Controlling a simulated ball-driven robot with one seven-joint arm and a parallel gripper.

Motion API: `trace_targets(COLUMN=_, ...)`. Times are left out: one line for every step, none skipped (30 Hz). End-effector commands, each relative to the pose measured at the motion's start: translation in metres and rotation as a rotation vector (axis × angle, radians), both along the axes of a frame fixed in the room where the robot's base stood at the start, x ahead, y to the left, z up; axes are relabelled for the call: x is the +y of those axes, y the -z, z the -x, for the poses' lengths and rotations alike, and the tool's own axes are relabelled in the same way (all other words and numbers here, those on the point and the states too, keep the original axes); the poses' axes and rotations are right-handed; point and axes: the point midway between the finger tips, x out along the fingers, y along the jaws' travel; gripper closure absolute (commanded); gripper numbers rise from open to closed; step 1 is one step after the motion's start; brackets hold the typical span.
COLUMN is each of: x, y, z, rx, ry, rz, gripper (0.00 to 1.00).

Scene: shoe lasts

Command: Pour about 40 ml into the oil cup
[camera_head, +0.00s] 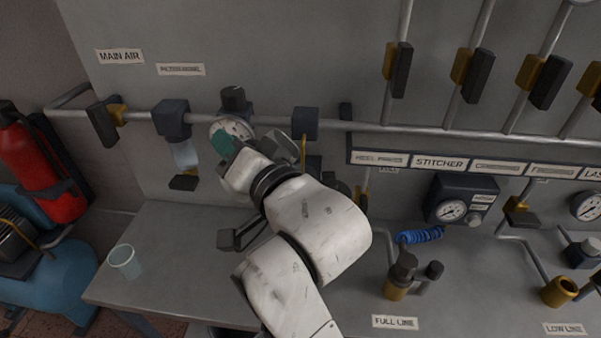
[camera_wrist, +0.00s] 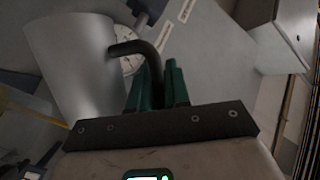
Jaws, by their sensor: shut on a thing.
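My gripper (camera_head: 222,143) is raised in front of the panel's pipe, its green fingers over a round gauge. In the wrist view the green fingers (camera_wrist: 157,88) are shut on the dark curved handle (camera_wrist: 140,48) of a grey metal jug (camera_wrist: 70,62). The jug's contents are hidden. A brass fitting with an open top (camera_head: 560,291) stands at the lower right of the bench, and a dark-topped brass fitting (camera_head: 397,287) stands nearer the middle. I cannot tell which vessel is the oil cup. A clear cup (camera_head: 125,262) stands on the bench's left end.
A horizontal pipe (camera_head: 400,127) with valves and a clear filter bowl (camera_head: 185,154) crosses the panel. A blue coiled hose (camera_head: 420,236) and a gauge block (camera_head: 460,203) are at right. A red extinguisher (camera_head: 40,165) and blue tank (camera_head: 50,275) are at left. The left bench is mostly clear.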

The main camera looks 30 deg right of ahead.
Motion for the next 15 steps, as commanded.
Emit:
trace_targets(x=0.0, y=-0.002, z=0.0, rx=0.002, ry=0.0, rz=0.007, gripper=1.0)
trace_targets(x=0.001, y=-0.003, z=0.0, rx=0.004, ry=0.0, rz=0.014, gripper=1.0)
trace_targets(x=0.001, y=-0.004, z=0.0, rx=0.008, ry=0.0, rz=0.025, gripper=1.0)
trace_targets(x=0.001, y=-0.004, z=-0.001, rx=0.012, ry=0.001, rz=0.034, gripper=1.0)
trace_targets(x=0.002, y=-0.005, z=-0.001, rx=0.017, ry=0.001, rz=0.045, gripper=1.0)
trace_targets(x=0.002, y=-0.005, z=-0.001, rx=0.022, ry=0.002, rz=0.06, gripper=1.0)
trace_targets(x=0.002, y=-0.005, z=-0.001, rx=0.026, ry=0.002, rz=0.071, gripper=1.0)
trace_targets(x=0.004, y=-0.001, z=-0.002, rx=0.036, ry=0.002, rz=0.09, gripper=1.0)
trace_targets(x=0.005, y=0.003, z=-0.003, rx=0.044, ry=0.002, rz=0.113, gripper=1.0)
trace_targets(x=0.006, y=0.005, z=-0.003, rx=0.049, ry=0.001, rz=0.125, gripper=1.0)
trace_targets(x=0.006, y=0.006, z=-0.003, rx=0.052, ry=0.001, rz=0.135, gripper=1.0)
trace_targets(x=0.007, y=0.008, z=-0.004, rx=0.056, ry=0.002, rz=0.148, gripper=1.0)
trace_targets(x=0.008, y=0.009, z=-0.004, rx=0.059, ry=0.002, rz=0.158, gripper=1.0)
trace_targets(x=0.008, y=0.01, z=-0.004, rx=0.063, ry=0.002, rz=0.166, gripper=1.0)
trace_targets(x=0.009, y=0.011, z=-0.005, rx=0.069, ry=0.003, rz=0.183, gripper=1.0)
